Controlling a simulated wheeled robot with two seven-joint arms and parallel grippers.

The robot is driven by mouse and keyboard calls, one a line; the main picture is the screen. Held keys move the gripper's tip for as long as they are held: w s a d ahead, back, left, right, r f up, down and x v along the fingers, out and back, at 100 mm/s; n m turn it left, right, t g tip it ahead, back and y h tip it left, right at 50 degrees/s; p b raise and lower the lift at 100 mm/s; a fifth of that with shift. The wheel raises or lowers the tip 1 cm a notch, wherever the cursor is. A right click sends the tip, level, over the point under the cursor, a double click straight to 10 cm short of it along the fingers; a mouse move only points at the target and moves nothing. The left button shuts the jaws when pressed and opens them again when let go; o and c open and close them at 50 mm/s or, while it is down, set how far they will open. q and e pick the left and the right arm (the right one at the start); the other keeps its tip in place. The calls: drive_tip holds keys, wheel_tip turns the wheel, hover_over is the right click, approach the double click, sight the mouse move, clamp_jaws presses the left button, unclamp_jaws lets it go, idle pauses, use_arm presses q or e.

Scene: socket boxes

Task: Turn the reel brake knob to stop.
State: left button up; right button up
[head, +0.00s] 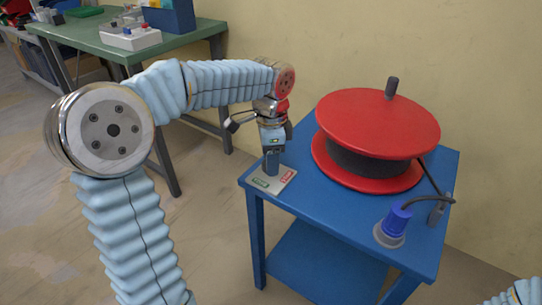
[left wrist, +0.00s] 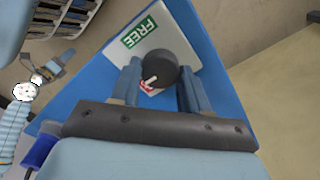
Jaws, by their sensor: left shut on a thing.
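The brake knob (left wrist: 162,66) is a dark round knob with a white pointer mark, on a pale plate (left wrist: 177,38) at the corner of the blue table. The plate bears a green FREE label (left wrist: 139,33) and a red label (left wrist: 147,90), partly hidden. In the left wrist view the pointer mark lies on the red label's side. My left gripper (head: 271,168) points down over the plate, its fingers (left wrist: 160,88) on either side of the knob, shut on it. The red reel (head: 378,122) stands behind, to the right. My right gripper (left wrist: 58,68) shows small at the wrist view's left; its jaws are unclear.
The blue table (head: 320,208) also bears a blue plug (head: 395,220) in a grey socket with a dark cable. A crank handle (head: 392,87) stands up from the reel. A green workbench (head: 100,47) stands at the back left. Floor is clear in front.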

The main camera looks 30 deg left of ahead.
use_arm(q)
drive_tip(key=shift+n, duration=0.4)
drive_tip(key=o, duration=1.1)
drive_tip(key=shift+c, duration=0.2)
drive_tip(key=shift+r, duration=0.1)
wheel_tip(320, 180, up, 14)
drive_tip(key=p, duration=0.2)
drive_tip(key=shift+f, duration=0.2)
